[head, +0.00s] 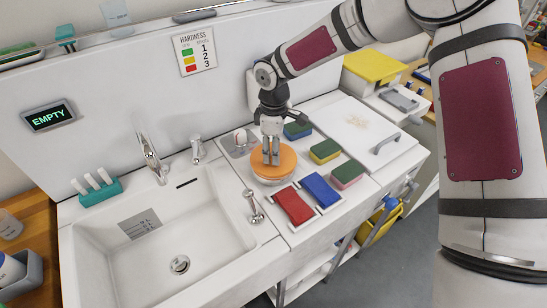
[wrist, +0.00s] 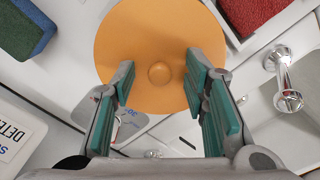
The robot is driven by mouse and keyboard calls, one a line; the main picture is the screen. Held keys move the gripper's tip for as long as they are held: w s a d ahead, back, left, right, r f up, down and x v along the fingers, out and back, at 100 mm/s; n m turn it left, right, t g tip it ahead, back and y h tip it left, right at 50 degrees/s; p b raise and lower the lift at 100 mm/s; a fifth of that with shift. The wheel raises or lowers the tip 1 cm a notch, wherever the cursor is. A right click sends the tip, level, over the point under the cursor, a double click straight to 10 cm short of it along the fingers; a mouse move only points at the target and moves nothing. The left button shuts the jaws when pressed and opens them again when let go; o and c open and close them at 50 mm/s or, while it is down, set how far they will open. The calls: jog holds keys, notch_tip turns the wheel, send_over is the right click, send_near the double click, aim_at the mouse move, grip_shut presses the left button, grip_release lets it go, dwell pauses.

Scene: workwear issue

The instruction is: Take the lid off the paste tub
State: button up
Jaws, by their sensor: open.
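The paste tub's orange lid (head: 286,160) is round and sits on top of the pale tub (head: 270,181), right of the sink. In the wrist view the lid (wrist: 150,32) fills the upper middle and has a small round knob (wrist: 159,73) at its centre. My gripper (head: 271,161) points down over the lid. In the wrist view my gripper (wrist: 158,90) is open, its teal finger pads on either side of the knob and apart from it. The wrist view hides the tub's wall below the lid. I cannot tell whether the fingertips touch the lid.
A white sink (head: 130,262) lies to the left. Several sponges, one here (head: 325,151), stand to the right. A small metal fitting (head: 253,207) stands by the sink edge.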

grip_shut()
